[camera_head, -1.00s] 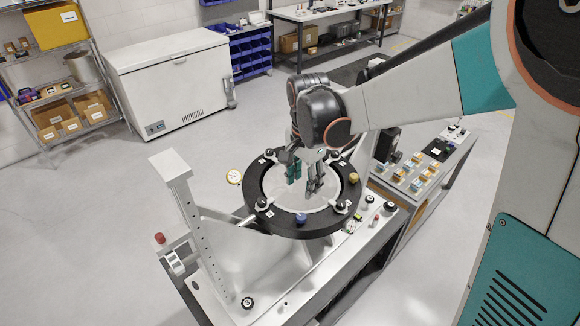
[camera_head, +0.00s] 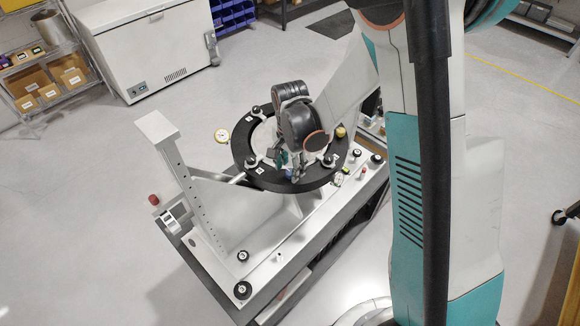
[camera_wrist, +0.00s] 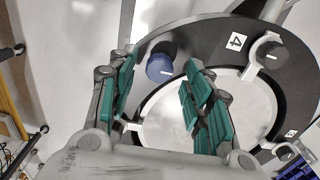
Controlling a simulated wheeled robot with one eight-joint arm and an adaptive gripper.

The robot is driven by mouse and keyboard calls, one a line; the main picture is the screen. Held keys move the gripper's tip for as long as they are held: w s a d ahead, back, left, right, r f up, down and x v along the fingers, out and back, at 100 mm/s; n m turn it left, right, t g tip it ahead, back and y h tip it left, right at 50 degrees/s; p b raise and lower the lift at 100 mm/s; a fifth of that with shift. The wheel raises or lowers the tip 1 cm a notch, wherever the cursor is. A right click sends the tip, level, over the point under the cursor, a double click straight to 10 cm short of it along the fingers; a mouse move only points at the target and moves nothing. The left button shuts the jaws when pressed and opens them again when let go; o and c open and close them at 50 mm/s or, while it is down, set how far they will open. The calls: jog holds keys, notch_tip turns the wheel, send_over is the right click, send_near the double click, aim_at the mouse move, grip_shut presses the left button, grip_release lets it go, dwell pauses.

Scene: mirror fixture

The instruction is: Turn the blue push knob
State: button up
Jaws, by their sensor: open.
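The blue push knob (camera_wrist: 160,68), with a white mark line on top, sits on the black ring (camera_wrist: 205,45) in the wrist view. My gripper (camera_wrist: 158,62) is open, with a green-padded finger on each side of the knob in that picture. There is a visible gap on both sides; I cannot tell how far the fingertips are above it. In the head view, my gripper (camera_head: 288,165) is over the near part of the ring, and the blue knob (camera_head: 290,174) is mostly hidden by the fingers.
Black clamp knobs (camera_head: 328,160) stand around the ring, and a yellow knob (camera_head: 341,131) is at its right. An upright metal post (camera_head: 180,170) rises from the bench. The floor at left is clear.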

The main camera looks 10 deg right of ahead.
jog(key=shift+f, duration=0.6)
jog(key=shift+c, duration=0.6)
jog(key=c, duration=1)
jog(key=shift+o, duration=0.2)
jog(key=shift+b, duration=0.35)
